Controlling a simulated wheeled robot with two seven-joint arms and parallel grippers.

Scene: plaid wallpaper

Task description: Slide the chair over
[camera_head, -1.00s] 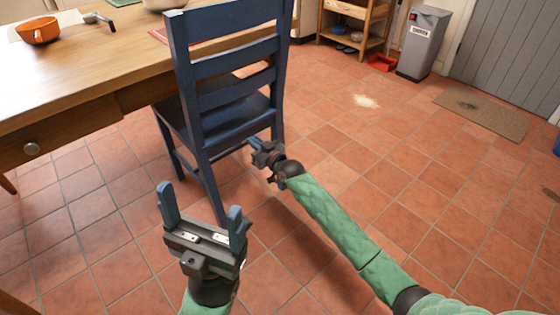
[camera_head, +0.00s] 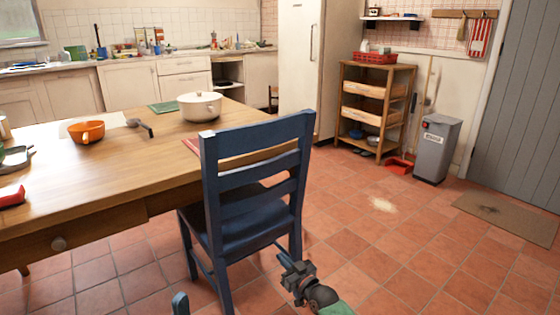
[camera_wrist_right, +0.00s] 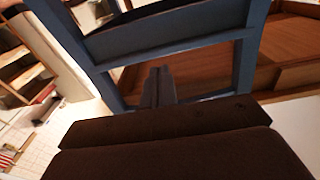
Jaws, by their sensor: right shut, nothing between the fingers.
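The blue wooden chair (camera_head: 258,138) stands upright at the table's right end, its back toward me and its seat partly under the tabletop. My right gripper (camera_head: 283,258) is low beside the chair's near right leg, shut and empty; I cannot tell whether it touches the leg. In the right wrist view, the closed fingers (camera_wrist_right: 157,86) point at the blue chair frame (camera_wrist_right: 170,44), which fills the upper middle. Of my left gripper, only one fingertip (camera_head: 180,303) shows at the bottom edge of the head view; the rest is out of frame.
The wooden table (camera_head: 95,180) with an orange bowl (camera_head: 87,132) and a white pot (camera_head: 199,106) is at the left. A wooden shelf (camera_head: 374,105) and grey bin (camera_head: 437,148) stand at the back right.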

